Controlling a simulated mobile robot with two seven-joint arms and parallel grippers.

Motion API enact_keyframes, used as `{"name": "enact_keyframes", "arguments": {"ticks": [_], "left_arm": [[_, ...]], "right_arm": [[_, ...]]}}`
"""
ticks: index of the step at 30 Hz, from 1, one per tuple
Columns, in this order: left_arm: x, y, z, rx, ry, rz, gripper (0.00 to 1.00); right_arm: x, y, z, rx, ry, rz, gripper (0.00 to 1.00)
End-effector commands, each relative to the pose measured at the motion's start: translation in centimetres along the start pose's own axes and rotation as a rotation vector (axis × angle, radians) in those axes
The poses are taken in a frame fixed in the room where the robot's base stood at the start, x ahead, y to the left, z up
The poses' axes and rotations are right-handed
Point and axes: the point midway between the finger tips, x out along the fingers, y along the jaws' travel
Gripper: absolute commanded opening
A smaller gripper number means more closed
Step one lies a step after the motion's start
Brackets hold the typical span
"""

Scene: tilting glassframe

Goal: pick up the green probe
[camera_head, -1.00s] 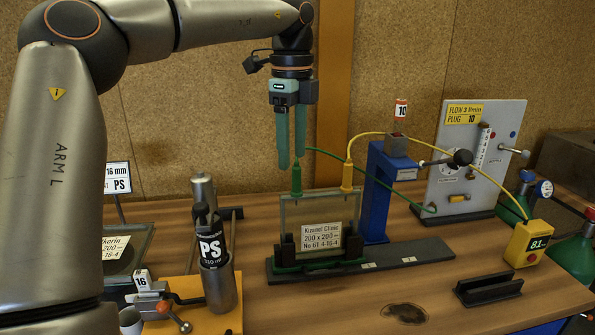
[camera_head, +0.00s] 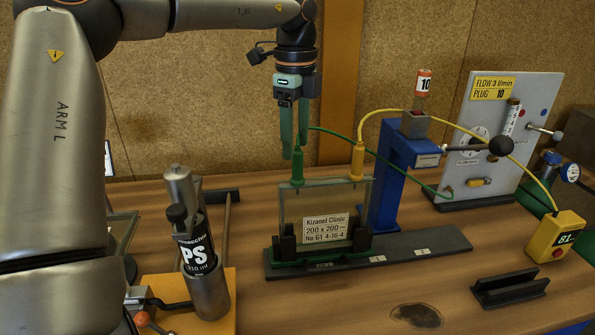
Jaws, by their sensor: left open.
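The green probe (camera_head: 297,169) stands upright on the top left corner of the glass frame (camera_head: 300,207), which a black holder keeps upright. A green cable (camera_head: 345,137) runs from the probe to the right. My left gripper (camera_head: 295,148) hangs straight down above the probe with its two green fingers apart. The fingertips are at the height of the probe's top in the picture. I cannot tell whether they touch it or stand around it. My right gripper is not in view.
A yellow probe (camera_head: 357,160) stands on the frame's right top corner. A blue stand (camera_head: 387,185) with a clamp rises behind it. A panel (camera_head: 505,130) and a yellow meter box (camera_head: 555,237) are at right. A PS cartridge (camera_head: 197,255) stands at left. The front table middle is mostly clear.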

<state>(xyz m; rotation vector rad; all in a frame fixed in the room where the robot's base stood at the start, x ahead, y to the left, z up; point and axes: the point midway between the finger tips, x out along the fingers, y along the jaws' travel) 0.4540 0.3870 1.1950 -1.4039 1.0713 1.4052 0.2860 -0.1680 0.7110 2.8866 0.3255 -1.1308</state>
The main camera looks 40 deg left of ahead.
Motion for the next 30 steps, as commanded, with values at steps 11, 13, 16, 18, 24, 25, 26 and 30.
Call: {"name": "enact_keyframes", "arguments": {"ticks": [11, 13, 16, 18, 24, 25, 26, 30], "left_arm": [[4.0, -0.3, -0.2, 0.001, 0.001, 0.004, 0.61], [5.0, -0.4, -0.2, 0.000, 0.001, 0.002, 0.61], [6.1, -0.4, -0.2, 0.001, 0.002, 0.001, 0.61], [6.4, -0.4, -0.2, 0.000, 0.001, 0.000, 0.61], [6.5, -0.4, -0.2, 0.000, 0.000, -0.002, 0.61], [6.5, -0.4, -0.2, 0.000, 0.000, -0.002, 0.60], [6.5, -0.4, -0.2, 0.000, 0.000, -0.002, 0.57], [6.5, -0.4, -0.2, 0.000, 0.000, -0.002, 0.41]], "right_arm": [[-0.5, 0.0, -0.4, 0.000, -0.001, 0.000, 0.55], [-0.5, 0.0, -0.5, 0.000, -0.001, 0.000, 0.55], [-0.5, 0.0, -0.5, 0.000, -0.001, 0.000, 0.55], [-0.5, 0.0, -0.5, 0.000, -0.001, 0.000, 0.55], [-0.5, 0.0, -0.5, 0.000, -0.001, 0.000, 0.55], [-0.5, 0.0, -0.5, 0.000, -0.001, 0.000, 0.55], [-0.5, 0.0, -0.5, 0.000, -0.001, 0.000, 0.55], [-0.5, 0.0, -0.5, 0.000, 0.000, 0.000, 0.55]]}}
